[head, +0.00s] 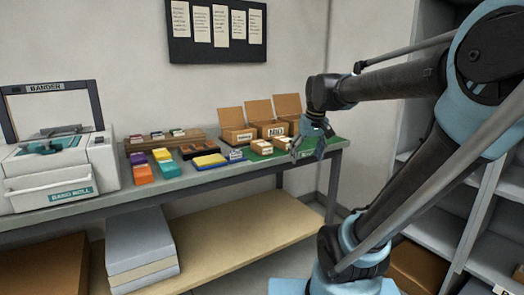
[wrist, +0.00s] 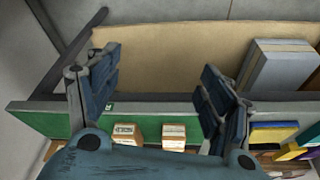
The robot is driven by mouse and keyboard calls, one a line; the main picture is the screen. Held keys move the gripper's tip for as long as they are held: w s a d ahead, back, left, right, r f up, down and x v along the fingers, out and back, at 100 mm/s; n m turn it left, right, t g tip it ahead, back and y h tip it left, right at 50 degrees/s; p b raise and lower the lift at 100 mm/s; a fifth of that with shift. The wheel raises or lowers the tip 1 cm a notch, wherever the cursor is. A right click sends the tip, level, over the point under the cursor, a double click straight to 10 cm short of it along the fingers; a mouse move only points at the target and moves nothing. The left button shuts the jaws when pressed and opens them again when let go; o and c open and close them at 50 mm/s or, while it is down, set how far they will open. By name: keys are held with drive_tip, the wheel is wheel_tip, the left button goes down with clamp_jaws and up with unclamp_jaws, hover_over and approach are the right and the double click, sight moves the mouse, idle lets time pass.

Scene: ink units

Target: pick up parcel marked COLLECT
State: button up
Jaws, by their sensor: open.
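Two small cardboard parcels with white labels sit side by side on a green mat (head: 304,146) near the front edge of the bench: a left parcel (head: 261,147) and a right parcel (head: 282,142). In the wrist view they appear as one parcel (wrist: 127,133) and another parcel (wrist: 174,135), low in the picture. Their labels are too small to read, so I cannot tell which says COLLECT. My gripper (head: 312,147) is open and empty by the bench's right end, right of the parcels. In the wrist view its spread fingers (wrist: 160,88) show nothing held between them.
Open cardboard boxes (head: 237,135) stand behind the parcels. A blue-and-yellow pad (head: 210,160) and coloured blocks (head: 142,173) lie to the left, beside a bander machine (head: 60,165). A lower shelf (head: 240,235) holds grey stacked slabs (head: 142,245). Grey shelving (head: 440,235) stands at right.

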drive_tip(key=w+a+r+n, duration=0.1)
drive_tip(key=w+a+r, duration=0.5)
drive_tip(key=w, duration=0.3)
drive_tip(key=n+y, duration=0.1)
drive_tip(key=n, duration=0.1)
approach(261, 142)
drive_tip(key=x, duration=1)
drive_tip(key=shift+w+a+f, duration=0.1)
drive_tip(key=shift+w+f, duration=0.05)
drive_tip(key=shift+f, duration=0.3)
drive_tip(key=shift+f, duration=0.2)
drive_tip(key=shift+t+y, duration=0.3)
drive_tip(key=c, duration=1.7)
